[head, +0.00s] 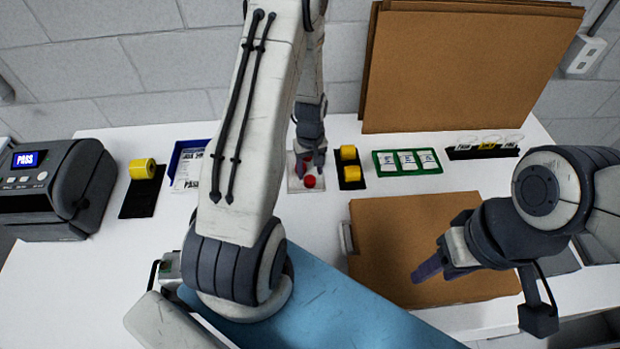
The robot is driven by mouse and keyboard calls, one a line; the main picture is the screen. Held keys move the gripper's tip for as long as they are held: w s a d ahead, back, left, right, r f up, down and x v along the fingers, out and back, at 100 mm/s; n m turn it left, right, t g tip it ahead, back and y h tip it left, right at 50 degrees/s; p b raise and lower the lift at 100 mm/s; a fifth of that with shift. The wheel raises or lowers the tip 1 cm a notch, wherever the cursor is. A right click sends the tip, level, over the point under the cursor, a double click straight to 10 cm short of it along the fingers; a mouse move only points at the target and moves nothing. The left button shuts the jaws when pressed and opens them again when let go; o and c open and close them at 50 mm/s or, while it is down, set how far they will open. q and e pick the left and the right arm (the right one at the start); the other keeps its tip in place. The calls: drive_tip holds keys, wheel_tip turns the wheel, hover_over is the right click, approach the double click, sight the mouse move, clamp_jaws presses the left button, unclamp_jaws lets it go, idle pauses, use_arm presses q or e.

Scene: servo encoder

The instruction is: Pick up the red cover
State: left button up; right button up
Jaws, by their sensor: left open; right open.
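A small round red cover (310,182) sits on a pale tray (295,185) near the back middle of the table. Another bit of red shows just behind it, partly hidden by my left gripper. My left gripper (308,167) points down over the tray, open, with its fingers close to the red pieces; I cannot tell whether they touch. My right gripper (432,270) is open and empty, above the brown board on the right.
A black printer showing PASS (45,190) stands at the left. Yellow rolls (142,168) (349,168), a blue bin (185,160) and a green tray of white cards (407,172) line the back. A brown cardboard sheet (400,225) lies at the right. Tall cardboard (465,65) leans on the wall.

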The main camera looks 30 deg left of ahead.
sight(310, 180)
use_arm(q)
drive_tip(key=shift+f+p, duration=0.5)
drive_tip(key=shift+f, duration=1.25)
clamp_jaws()
drive_tip(key=shift+r, duration=0.1)
